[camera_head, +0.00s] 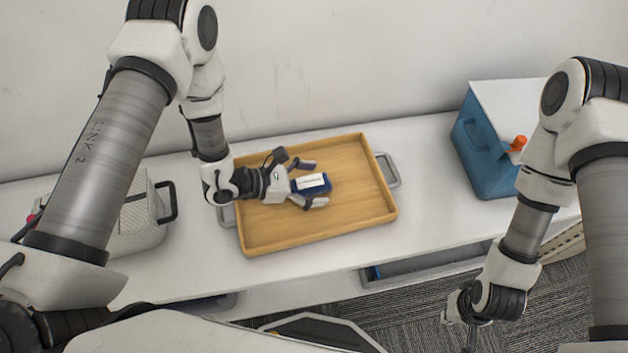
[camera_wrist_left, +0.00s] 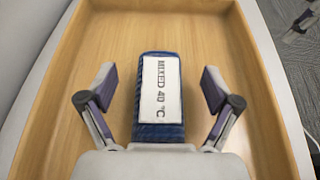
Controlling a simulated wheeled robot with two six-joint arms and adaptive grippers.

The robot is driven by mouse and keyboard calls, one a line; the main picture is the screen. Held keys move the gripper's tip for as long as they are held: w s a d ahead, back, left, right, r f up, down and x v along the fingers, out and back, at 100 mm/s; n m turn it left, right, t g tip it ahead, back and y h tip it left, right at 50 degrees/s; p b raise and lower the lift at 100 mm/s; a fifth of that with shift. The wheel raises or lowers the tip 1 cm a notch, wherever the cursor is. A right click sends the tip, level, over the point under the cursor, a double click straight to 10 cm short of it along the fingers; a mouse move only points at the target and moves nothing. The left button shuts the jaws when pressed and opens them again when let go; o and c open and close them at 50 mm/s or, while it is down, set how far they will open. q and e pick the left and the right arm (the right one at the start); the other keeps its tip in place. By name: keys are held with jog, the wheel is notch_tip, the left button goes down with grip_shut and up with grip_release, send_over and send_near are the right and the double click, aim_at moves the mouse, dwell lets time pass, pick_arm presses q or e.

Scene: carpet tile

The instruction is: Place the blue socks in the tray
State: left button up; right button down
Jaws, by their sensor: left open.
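The blue socks (camera_head: 322,187) are a small dark blue bundle with a white label. They lie in the wooden tray (camera_head: 262,243), right of its middle-left part. In the left wrist view the socks (camera_wrist_left: 160,133) sit between the two fingers, with a gap on each side, and the label reads "MIXED 40 °C". My left gripper (camera_head: 310,183) is over the tray, open around the socks and not touching their sides. The tray floor (camera_wrist_left: 215,35) shows around them. My right gripper (camera_head: 466,322) is low at the right, away from the tray; its fingers are hardly visible.
The tray stands on a white counter (camera_head: 430,220) against a wall. A blue cooler box with a white lid (camera_head: 482,150) is at the right. A light basket with dark handles (camera_head: 140,222) is at the left. An open drawer (camera_head: 420,268) shows below the counter.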

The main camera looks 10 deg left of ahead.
pick_arm(q)
jog(key=shift+r, duration=0.25)
jog(key=shift+s+a, duration=0.1)
jog(key=shift+a, duration=0.25)
jog(key=v, duration=1.1)
jog(key=shift+s+p, duration=0.1)
jog(key=shift+p, duration=0.2)
dwell(0.4)
